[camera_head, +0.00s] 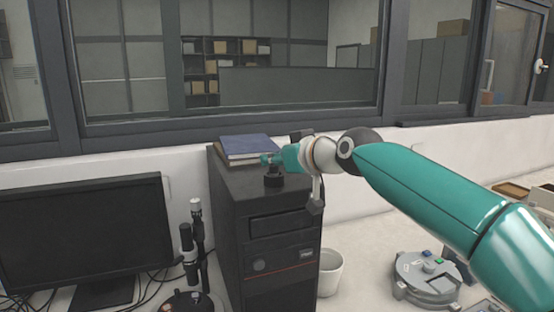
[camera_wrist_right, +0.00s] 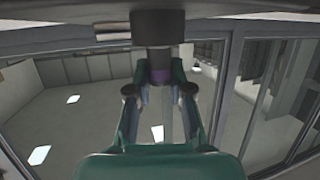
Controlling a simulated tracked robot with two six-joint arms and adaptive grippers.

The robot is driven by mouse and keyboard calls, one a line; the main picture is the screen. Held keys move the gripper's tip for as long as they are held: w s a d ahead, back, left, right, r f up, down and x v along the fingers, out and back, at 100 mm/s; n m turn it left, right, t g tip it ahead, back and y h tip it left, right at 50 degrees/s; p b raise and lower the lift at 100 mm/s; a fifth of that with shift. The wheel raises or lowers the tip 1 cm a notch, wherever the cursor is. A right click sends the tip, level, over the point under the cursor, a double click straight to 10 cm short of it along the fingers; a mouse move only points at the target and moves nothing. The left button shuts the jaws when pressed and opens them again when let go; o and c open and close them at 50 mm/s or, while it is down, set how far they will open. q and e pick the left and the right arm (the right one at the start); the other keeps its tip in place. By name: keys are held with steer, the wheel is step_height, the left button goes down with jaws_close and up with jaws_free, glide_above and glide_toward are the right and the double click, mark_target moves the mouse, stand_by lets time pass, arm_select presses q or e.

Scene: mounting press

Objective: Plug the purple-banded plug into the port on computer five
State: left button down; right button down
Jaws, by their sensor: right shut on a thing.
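My right gripper (camera_head: 270,160) is over the top of the black computer tower (camera_head: 228,225). It is shut on a dark plug (camera_head: 273,180). In the right wrist view the plug's purple band (camera_wrist_right: 160,76) shows between the fingertips of my right gripper (camera_wrist_right: 160,92), with its black body (camera_wrist_right: 158,28) above. In the head view the plug's lower end appears at or just over the tower's top; I cannot tell whether it touches. I see no port and no readable number on the tower. My left gripper is not in view.
Blue and brown books (camera_head: 248,148) lie on the tower's back, close behind my gripper. A monitor (camera_head: 85,238) and a microscope (camera_head: 190,255) stand to the left. A white cup (camera_head: 330,272) and a round grey device (camera_head: 427,280) are to the right. A window wall is behind.

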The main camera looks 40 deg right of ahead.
steer(key=shift+f, duration=0.2)
steer(key=shift+c, duration=2)
jaws_free()
step_height(320, 180, up, 8)
steer(key=p, duration=0.6)
steer(key=shift+f, duration=0.15)
steer(key=shift+f, duration=0.15)
